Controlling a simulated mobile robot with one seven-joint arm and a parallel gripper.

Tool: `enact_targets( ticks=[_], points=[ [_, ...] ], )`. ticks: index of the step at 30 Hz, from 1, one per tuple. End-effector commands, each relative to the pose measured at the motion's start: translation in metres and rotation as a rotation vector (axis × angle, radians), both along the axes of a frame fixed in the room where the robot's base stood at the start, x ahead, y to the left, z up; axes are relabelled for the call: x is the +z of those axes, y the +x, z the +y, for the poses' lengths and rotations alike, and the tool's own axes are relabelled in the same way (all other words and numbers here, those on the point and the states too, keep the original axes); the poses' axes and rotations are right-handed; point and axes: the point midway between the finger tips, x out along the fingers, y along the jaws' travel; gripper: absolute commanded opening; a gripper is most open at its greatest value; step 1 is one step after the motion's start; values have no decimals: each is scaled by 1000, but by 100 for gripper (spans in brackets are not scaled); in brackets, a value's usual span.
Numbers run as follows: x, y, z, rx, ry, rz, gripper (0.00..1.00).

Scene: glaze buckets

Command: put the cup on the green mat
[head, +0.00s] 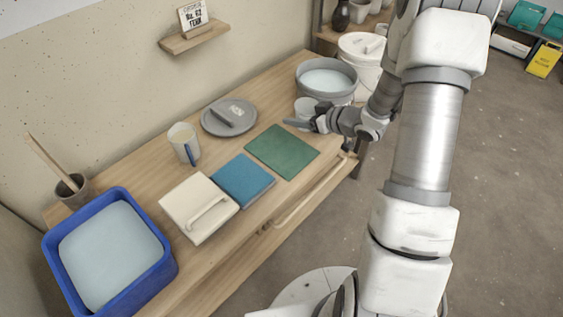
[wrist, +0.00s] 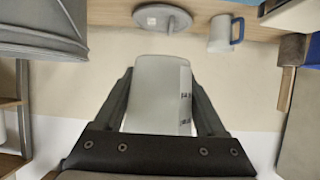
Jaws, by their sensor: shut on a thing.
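My gripper (head: 303,120) is shut on a pale, whitish cup (head: 304,105) beside the grey tub and beyond the green mat's far right corner. In the wrist view the cup (wrist: 158,90) fills the space between the fingers of my gripper (wrist: 160,80) and has dark marks on its side. Whether its base touches the table cannot be told. The green mat (head: 282,151) lies flat and bare on the table. A second cup, a pale mug with a blue handle (head: 183,144), stands to the left; it also shows in the wrist view (wrist: 221,34).
A grey tub (head: 327,92) of pale liquid stands close behind my gripper. A grey round lid (head: 229,118), a blue mat (head: 243,180), a cream handled slab (head: 199,208) and a blue basin (head: 151,281) are on the table. A white bucket (head: 364,74) is behind.

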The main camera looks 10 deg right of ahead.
Motion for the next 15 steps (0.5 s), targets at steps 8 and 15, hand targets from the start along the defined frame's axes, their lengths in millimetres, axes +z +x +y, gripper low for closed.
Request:
enact_targets(
  ticks=[8,15],
  points=[
    [-77,-28,-30,172,0,-1,8],
    [-96,-33,-31,225,0,-2,8]
  ],
)
